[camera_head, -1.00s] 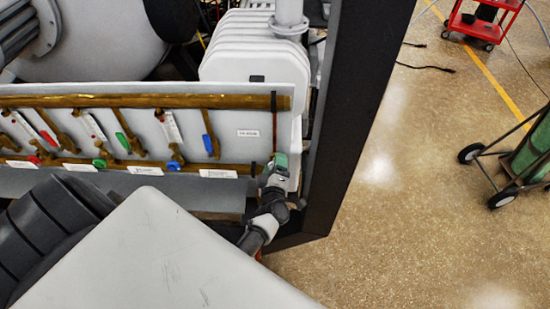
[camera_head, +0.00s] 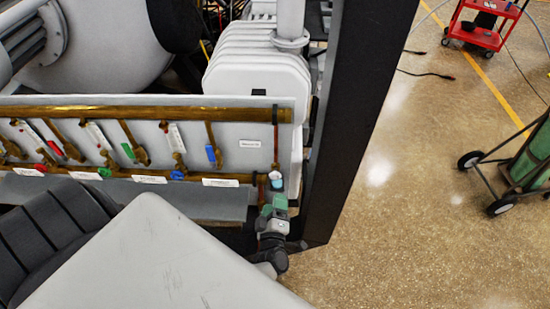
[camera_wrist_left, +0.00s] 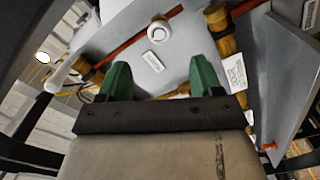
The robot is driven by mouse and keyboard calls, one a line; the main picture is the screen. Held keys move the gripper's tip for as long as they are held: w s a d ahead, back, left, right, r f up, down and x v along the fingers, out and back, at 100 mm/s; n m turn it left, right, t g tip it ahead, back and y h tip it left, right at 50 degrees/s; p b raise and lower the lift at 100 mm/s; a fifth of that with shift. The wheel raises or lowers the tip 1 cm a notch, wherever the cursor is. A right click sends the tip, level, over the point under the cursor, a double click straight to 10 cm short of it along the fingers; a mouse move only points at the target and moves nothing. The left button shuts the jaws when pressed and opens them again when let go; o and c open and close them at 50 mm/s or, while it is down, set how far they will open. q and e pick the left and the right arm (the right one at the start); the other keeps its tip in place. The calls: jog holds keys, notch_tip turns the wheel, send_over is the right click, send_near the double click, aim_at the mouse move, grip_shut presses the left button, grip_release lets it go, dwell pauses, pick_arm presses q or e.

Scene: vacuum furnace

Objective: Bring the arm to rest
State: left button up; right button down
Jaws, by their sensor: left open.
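My left gripper (camera_head: 273,203) has green fingers and is at the lower right end of the valve panel, by the dark post. In the left wrist view its two fingers (camera_wrist_left: 162,78) are spread apart with nothing between them. A round white knob (camera_wrist_left: 158,32) on a pipe lies beyond the fingertips, apart from them. It shows in the head view as a small pale knob (camera_head: 276,180) just above the gripper. My right gripper is not in view.
The grey panel (camera_head: 258,155) carries brass pipes and several valves with coloured handles (camera_head: 211,154). A dark post (camera_head: 350,120) stands close to the right of my gripper. Open floor (camera_head: 400,230) lies beyond it, with a green cylinder cart (camera_head: 525,165) and red trolley (camera_head: 487,22).

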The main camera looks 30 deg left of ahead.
pick_arm(q)
jog(key=s+d+f+m+g+h+b, duration=0.1)
jog(key=s+d+f+m+g+h, duration=0.2)
jog(key=f, duration=0.5)
jog(key=s+d+f+m+g+h+b, duration=0.1)
jog(key=s+d+f+m+h, duration=0.15)
jog(key=s+f+m, duration=0.45)
jog(key=s+d+f+m+g+h+b, duration=0.2)
jog(key=s+f+m+h, duration=0.15)
jog(key=f, duration=0.55)
jog(key=s+a+f+m+g, duration=0.1)
jog(key=s+f+m+g, duration=0.1)
jog(key=s, duration=0.5)
jog(key=s+a+f+m+g+b, duration=0.1)
jog(key=s+a+f+m+g, duration=0.1)
jog(key=s+f, duration=0.3)
jog(key=s+a+f+m+g, duration=0.1)
jog(key=s+f+m+g, duration=0.2)
jog(key=s, duration=0.6)
jog(key=shift+a+f+g, duration=0.4)
jog(key=shift+f+g, duration=0.15)
jog(key=shift+g, duration=0.05)
jog(key=shift+s+a+m, duration=0.1)
jog(key=shift+s+m, duration=0.1)
jog(key=shift+m, duration=0.15)
jog(key=shift+c, duration=0.4)
